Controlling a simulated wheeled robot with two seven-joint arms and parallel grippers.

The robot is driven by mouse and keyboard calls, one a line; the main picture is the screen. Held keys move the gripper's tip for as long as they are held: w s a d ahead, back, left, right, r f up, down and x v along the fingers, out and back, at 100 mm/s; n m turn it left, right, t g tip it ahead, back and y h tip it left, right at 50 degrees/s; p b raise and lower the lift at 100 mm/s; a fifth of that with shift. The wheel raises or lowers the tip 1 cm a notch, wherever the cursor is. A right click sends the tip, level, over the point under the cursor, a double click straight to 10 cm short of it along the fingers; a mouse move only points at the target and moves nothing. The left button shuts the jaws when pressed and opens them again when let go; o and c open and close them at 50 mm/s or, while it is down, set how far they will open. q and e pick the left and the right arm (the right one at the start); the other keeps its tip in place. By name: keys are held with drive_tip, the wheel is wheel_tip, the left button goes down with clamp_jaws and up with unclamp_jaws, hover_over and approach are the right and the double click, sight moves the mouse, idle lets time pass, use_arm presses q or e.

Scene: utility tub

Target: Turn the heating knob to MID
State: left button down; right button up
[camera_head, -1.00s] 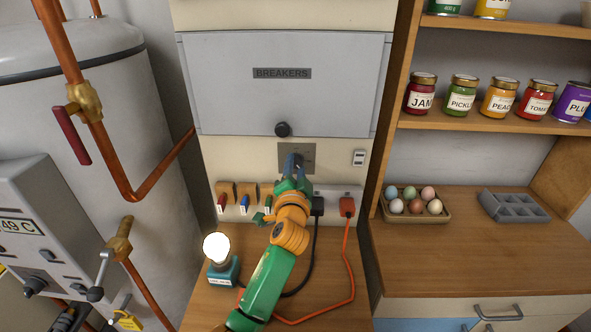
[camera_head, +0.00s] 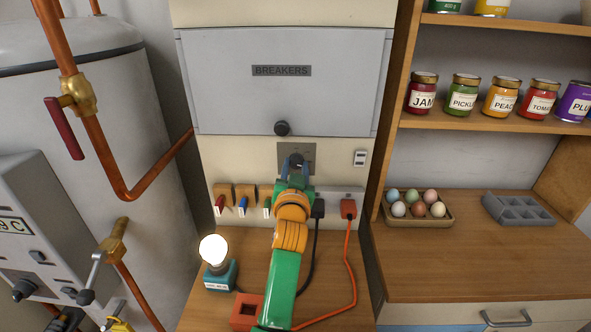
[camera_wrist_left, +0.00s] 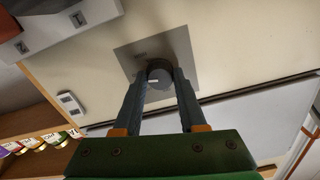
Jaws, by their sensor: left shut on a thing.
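The heating knob (camera_wrist_left: 160,76) is a small round dark grey knob with a pale mark, on a square grey plate (camera_wrist_left: 178,52) below the breaker box. In the head view the plate (camera_head: 309,151) shows around my left gripper (camera_head: 294,166), which hides part of the knob. In the wrist view the two blue-grey fingers of my left gripper (camera_wrist_left: 159,80) lie on either side of the knob, shut on it. My right gripper is not in view.
The breaker box (camera_head: 285,100) with its black knob (camera_head: 282,128) is just above. A white switch (camera_head: 360,158) is to the right, a socket strip with plugs (camera_head: 347,208) below.

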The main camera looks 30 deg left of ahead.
use_arm(q)
drive_tip(key=shift+r+n, duration=0.1)
drive_tip(key=shift+n, duration=0.2)
drive_tip(key=c, duration=0.7)
unclamp_jaws()
drive_tip(key=shift+c, duration=0.2)
drive_tip(key=shift+o, duration=1.4)
